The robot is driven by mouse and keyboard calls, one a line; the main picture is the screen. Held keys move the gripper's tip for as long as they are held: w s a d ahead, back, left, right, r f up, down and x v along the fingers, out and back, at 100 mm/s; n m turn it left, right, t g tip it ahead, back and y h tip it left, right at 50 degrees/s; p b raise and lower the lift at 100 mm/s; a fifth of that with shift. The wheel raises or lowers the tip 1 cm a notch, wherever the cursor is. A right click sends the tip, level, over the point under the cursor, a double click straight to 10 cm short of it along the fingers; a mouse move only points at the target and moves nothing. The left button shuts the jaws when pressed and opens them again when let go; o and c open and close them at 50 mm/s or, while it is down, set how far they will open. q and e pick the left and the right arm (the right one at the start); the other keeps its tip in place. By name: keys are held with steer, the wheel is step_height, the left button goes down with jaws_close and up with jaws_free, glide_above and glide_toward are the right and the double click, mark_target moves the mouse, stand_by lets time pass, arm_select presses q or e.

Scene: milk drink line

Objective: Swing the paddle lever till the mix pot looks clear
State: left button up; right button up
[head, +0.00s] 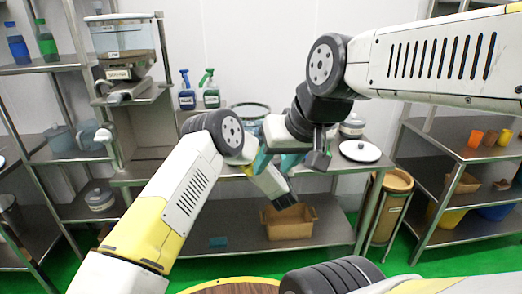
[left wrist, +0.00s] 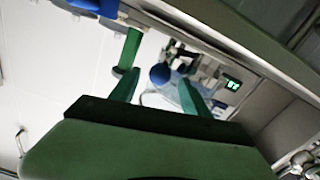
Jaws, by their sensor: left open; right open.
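The mix pot (head: 251,108) seems to be the clear, dark-rimmed vessel on the back bench, partly hidden by my arms. I cannot tell whether its contents look clear. In the left wrist view a round blue knob (left wrist: 160,74), perhaps the paddle lever's, shows between the green fingers of my open left gripper (left wrist: 158,82). I cannot tell whether they touch it. A clear vessel shows blurred behind it. My left fingers are not clear there.
A green display (left wrist: 232,83) glows beside the knob. Blue and green spray bottles (head: 187,90) stand left of the pot, and a white plate (head: 360,151) lies at right. A cardboard box (head: 290,222) sits on the lower shelf. My two arms are close together before the bench.

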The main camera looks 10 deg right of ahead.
arm_select(q)
steer(key=shift+s+a, duration=0.15)
steer(key=shift+s, duration=0.65)
steer(key=shift+s+a, duration=0.1)
steer(key=shift+s, duration=0.7)
